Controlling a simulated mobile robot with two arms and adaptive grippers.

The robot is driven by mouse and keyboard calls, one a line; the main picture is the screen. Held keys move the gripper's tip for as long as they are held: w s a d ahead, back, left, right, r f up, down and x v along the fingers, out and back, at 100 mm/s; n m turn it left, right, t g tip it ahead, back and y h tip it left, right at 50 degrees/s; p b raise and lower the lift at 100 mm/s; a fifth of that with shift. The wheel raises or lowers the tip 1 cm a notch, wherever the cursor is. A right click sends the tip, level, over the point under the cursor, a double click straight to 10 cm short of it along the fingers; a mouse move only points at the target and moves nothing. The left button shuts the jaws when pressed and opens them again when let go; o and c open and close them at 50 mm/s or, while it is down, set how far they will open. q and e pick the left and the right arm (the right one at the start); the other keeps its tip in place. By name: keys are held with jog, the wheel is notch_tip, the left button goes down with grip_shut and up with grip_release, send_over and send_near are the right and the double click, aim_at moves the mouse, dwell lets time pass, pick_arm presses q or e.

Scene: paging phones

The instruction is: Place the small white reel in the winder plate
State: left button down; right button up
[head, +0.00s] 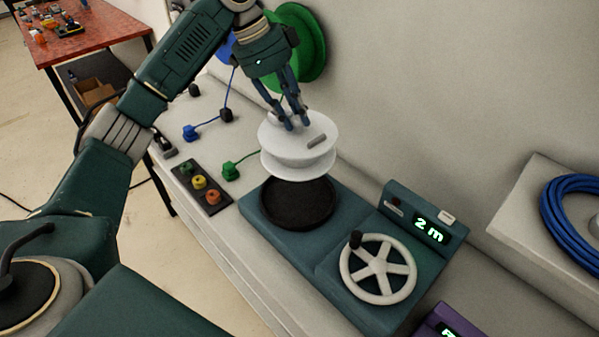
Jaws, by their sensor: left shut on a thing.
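The small white reel (299,150) is in my left gripper (291,124), whose fingers are shut on its top. The reel hangs about level, above and slightly behind the round black winder plate (297,203). It looks apart from the plate and hides a little of its far edge. The plate sits in the left part of the teal winder (262,222), which has a white hand wheel (378,269) and a display reading "2 m". My right gripper is out of view.
A large green reel (309,42) and a blue reel (223,50) stand behind my left gripper. A button panel (201,190) and cable plugs lie left of the winder. A blue cable coil (575,222) lies at the right. A red table (85,38) stands far left.

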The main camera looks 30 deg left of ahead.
aim_at(292, 140)
pick_arm(q)
jog(key=f, duration=0.4)
jog(key=f+p, duration=0.1)
jog(key=f, duration=0.2)
jog(key=shift+s+a, duration=0.15)
jog(key=shift+s, duration=0.1)
jog(key=f, duration=0.4)
jog(key=shift+w+p, duration=0.25)
jog(key=shift+p, duration=0.1)
jog(key=shift+f, duration=0.3)
notch_tip(292, 140, down, 4)
jog(key=shift+f+p, duration=0.1)
jog(key=shift+p, duration=0.3)
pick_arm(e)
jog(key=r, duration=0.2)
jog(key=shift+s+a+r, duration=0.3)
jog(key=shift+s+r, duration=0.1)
pick_arm(q)
jog(key=shift+s, duration=0.1)
jog(key=c, duration=1.5)
grip_release()
jog(key=shift+f, duration=0.1)
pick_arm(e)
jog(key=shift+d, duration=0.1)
